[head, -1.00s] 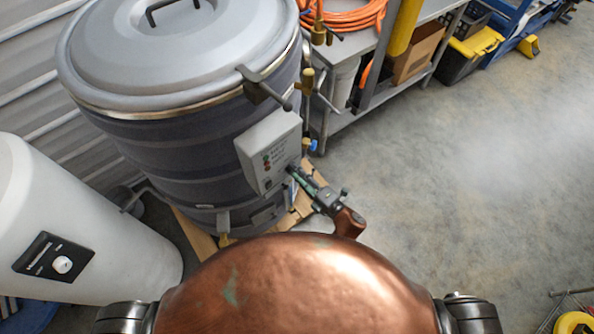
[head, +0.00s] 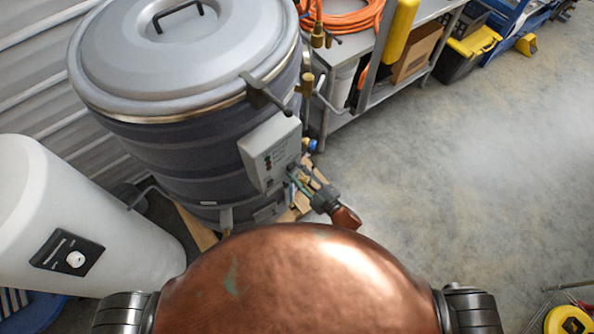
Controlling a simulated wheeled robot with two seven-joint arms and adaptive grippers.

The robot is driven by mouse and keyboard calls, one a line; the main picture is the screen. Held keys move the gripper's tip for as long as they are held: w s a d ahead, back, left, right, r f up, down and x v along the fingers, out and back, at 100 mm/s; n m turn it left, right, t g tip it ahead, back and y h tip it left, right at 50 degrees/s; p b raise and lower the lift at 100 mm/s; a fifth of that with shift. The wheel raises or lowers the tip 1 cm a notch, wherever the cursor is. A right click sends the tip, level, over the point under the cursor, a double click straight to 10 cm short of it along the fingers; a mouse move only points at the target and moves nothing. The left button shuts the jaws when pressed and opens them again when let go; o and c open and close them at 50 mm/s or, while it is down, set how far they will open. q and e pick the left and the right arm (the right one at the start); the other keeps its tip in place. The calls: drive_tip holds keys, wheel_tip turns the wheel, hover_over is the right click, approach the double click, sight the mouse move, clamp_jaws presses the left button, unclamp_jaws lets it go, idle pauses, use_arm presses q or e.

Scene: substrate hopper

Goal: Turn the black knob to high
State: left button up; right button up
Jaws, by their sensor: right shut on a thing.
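The grey control box (head: 270,152) is fixed to the side of the large dark grey drum (head: 165,145). My right gripper (head: 294,177) is at the lower right edge of this box, its fingers pointing up and left toward it. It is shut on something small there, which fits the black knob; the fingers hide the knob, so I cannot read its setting. Small indicator lamps show on the box face, too small to read clearly. My left gripper is out of view.
A white tank (head: 85,205) with a black panel and white knob (head: 76,259) stands at the left. The drum's bracket handle (head: 262,93) juts out above the box. A metal shelf with orange hose (head: 350,17) stands behind.

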drive_tip(key=shift+m, duration=0.4)
drive_tip(key=o, duration=1.2)
drive_tip(key=shift+c, duration=0.2)
drive_tip(key=shift+d+f, duration=0.1)
drive_tip(key=shift+s+d, duration=0.2)
drive_tip(key=shift+s, duration=0.1)
drive_tip(key=v, duration=1.1)
drive_tip(key=shift+d, duration=0.1)
